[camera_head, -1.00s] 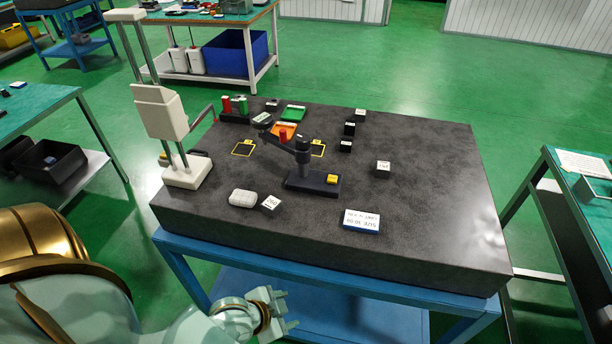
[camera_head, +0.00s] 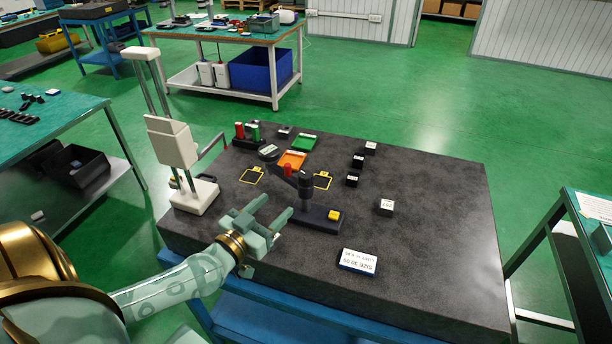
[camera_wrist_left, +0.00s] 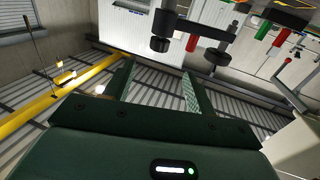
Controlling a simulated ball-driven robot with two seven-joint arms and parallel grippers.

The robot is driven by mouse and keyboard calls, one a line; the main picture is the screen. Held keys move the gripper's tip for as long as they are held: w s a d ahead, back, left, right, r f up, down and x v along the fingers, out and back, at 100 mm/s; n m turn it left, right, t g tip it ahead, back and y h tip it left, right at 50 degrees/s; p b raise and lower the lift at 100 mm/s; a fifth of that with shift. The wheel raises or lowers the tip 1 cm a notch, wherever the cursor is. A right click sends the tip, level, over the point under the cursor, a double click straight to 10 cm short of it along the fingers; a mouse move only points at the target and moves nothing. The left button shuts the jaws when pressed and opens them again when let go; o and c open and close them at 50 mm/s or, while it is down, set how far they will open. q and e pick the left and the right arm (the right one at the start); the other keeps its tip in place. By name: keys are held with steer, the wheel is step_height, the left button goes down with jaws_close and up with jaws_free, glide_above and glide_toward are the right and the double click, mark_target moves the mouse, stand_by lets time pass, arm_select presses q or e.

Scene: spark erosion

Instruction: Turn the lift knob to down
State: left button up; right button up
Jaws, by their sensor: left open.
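A dark bench gauge stand (camera_head: 315,222) sits on the granite slab, with a black post (camera_head: 305,188), a red part (camera_head: 287,170) on its arm and a yellow block (camera_head: 334,215) on its base. I cannot tell for sure which part is the lift knob. My left gripper (camera_head: 277,207) is open and empty, just left of the stand's base, its fingers pointing toward the stand. In the left wrist view its two fingers (camera_wrist_left: 157,88) are apart with nothing between them; black and red parts, seemingly of the stand, show beyond. My right gripper is out of view.
The granite slab (camera_head: 430,230) is clear at right. A white height gauge (camera_head: 172,145) stands at the left edge. Red and green cylinders (camera_head: 253,131), an orange tray (camera_head: 292,160), a green tray (camera_head: 304,142), several small black blocks and a size card (camera_head: 358,261) lie around.

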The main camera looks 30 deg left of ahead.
mark_target(301, 182)
arm_select(q)
steer(key=w, duration=1.3)
steer(key=shift+w+d+b, duration=0.3)
steer(key=shift+d+b, duration=0.05)
steer(key=shift+b, duration=0.05)
steer(key=c, duration=1)
